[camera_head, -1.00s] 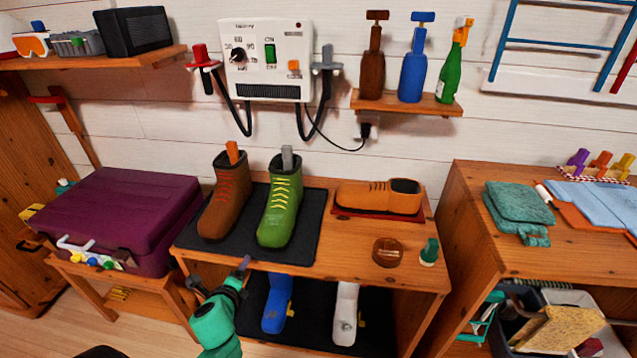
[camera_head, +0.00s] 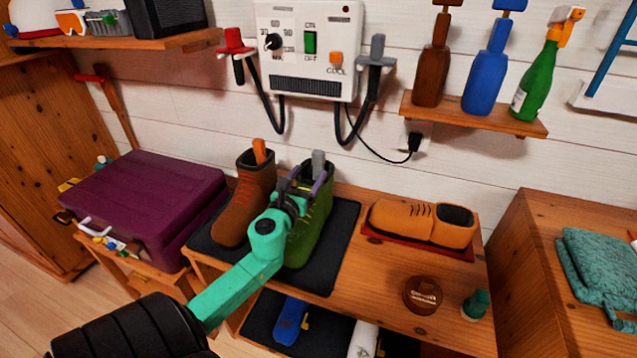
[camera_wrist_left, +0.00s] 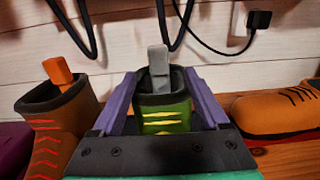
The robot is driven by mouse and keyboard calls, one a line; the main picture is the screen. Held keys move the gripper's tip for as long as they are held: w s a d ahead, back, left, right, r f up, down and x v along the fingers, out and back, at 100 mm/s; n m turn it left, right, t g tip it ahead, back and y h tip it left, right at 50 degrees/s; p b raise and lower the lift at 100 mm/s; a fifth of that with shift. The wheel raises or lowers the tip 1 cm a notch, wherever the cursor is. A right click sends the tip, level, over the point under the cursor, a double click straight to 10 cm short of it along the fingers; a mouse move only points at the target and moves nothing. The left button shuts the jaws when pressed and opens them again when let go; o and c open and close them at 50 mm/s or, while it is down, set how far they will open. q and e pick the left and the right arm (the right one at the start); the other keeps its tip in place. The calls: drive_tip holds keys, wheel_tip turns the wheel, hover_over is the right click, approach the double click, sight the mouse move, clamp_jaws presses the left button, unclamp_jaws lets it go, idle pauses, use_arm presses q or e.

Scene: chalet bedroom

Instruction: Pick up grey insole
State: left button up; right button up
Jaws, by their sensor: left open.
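The grey insole (camera_head: 318,163) sticks up out of the opening of the green boot (camera_head: 312,222). The boot stands upright on a dark mat on the bench. In the left wrist view the grey insole (camera_wrist_left: 159,66) rises above the boot's collar, in line with the space between my fingers. My left gripper (camera_head: 308,177) is open at the top of the green boot, one finger on each side of the insole in the picture. I cannot tell whether a finger touches the boot. The arm hides part of the boot in the head view. My right gripper does not show.
A brown boot (camera_head: 241,203) with an orange insole (camera_head: 259,151) stands close on the left. An orange shoe (camera_head: 420,222) lies on a red tray to the right. The wall dryer (camera_head: 305,50) and its black hoses hang behind. A round brown tin (camera_head: 422,295) stands at the bench front.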

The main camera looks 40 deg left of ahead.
sight(317, 161)
use_arm(q)
drive_tip(key=x, duration=0.6)
drive_tip(key=shift+w+a, duration=0.3)
drive_tip(key=shift+s, duration=0.1)
drive_tip(key=shift+c, duration=0.6)
clamp_jaws()
